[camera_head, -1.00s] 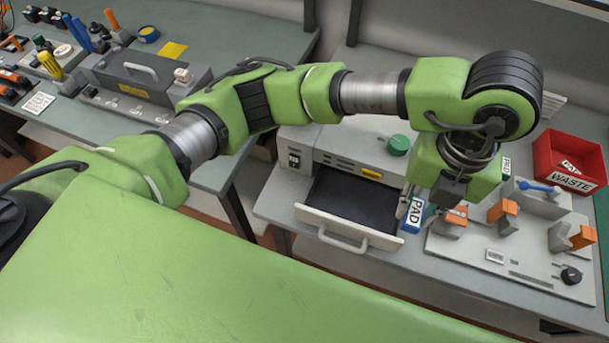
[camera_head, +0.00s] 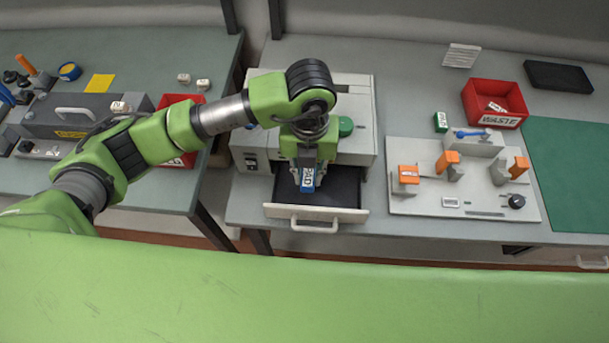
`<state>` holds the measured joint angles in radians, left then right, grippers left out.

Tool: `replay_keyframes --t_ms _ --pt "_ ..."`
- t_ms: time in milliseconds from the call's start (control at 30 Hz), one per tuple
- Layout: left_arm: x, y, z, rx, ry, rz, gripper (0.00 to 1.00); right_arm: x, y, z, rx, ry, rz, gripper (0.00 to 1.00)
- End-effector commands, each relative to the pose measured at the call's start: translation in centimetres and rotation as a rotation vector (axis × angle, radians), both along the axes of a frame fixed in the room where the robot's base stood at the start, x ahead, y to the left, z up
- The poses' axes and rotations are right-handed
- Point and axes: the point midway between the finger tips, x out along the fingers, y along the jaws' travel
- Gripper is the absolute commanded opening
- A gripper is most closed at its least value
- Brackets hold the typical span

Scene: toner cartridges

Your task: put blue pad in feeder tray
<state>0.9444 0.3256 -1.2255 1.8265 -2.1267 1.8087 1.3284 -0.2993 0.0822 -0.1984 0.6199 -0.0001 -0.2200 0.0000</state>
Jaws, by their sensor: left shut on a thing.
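The blue pad (camera_head: 307,181), with a white "PAD" label, is held upright in my left gripper (camera_head: 307,170). My left gripper is shut on it, pointing down. The pad hangs over the feeder tray (camera_head: 345,187), a dark-floored drawer pulled out from the grey machine. Whether the pad's lower end touches the tray floor cannot be told. My gripper hides part of the tray's left and back. My right gripper is not in view.
A green pad (camera_head: 440,122) stands near the fixture plate (camera_head: 420,205) with orange clamps. A red waste bin (camera_head: 488,121) is behind it, and a green mat (camera_head: 580,165) lies at the right. The drawer handle (camera_head: 312,228) sticks out in front.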

Motion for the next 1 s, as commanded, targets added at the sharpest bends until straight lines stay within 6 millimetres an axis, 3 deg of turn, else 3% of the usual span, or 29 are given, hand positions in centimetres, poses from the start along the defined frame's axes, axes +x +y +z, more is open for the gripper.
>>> replay_keyframes --t_ms 133,367,733,767,800,833,1000 --pt "0.4 1.0 -1.1 0.003 0.003 0.002 0.05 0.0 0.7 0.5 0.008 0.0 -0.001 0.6" --pt "0.4 0.8 -3.9 0.001 0.002 -0.001 0.05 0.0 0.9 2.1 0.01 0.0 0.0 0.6" --pt "0.4 0.8 -4.6 0.001 0.0 -0.001 0.05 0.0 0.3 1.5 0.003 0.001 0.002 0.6" --pt "0.4 0.8 -4.6 0.001 0.0 -0.001 0.23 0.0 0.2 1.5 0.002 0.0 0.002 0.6" --pt "0.4 0.8 -4.5 0.0 0.0 -0.001 0.33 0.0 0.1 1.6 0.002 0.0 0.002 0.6" --pt "0.4 0.8 -4.5 0.001 0.0 -0.001 0.37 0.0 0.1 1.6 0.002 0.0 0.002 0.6" --pt "0.4 0.8 -4.5 0.001 0.0 -0.001 0.37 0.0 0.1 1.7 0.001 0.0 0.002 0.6"
